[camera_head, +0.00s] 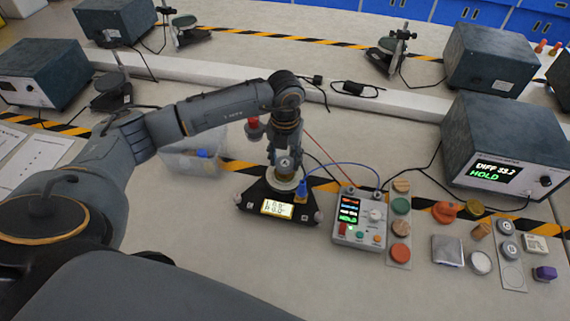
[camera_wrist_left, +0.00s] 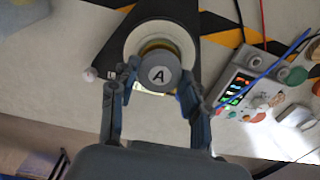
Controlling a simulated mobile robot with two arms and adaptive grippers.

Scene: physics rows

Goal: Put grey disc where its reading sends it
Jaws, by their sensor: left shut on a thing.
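The grey disc (camera_wrist_left: 158,74) with a black letter A shows between my left fingertips in the left wrist view. My left gripper (camera_wrist_left: 161,88) is shut on it, over a pale round plate (camera_wrist_left: 188,50) on a black three-cornered instrument (camera_wrist_left: 108,62). Whether the disc touches the plate, I cannot tell. In the head view my left gripper (camera_head: 287,165) points down at this instrument (camera_head: 255,197), whose lit display is too small to read surely. A dark meter box (camera_head: 503,138) at the right shows "DIFF", a blurred number and "HOLD". My right gripper is not in view.
A small control box (camera_head: 360,220) with coloured lines stands right of the instrument. A strip (camera_head: 399,262) holds several coloured discs; another strip (camera_head: 514,277) has grey discs and an empty ring. Loose pieces lie between them. A clear bin (camera_head: 190,162) stands behind left. Cables cross the table.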

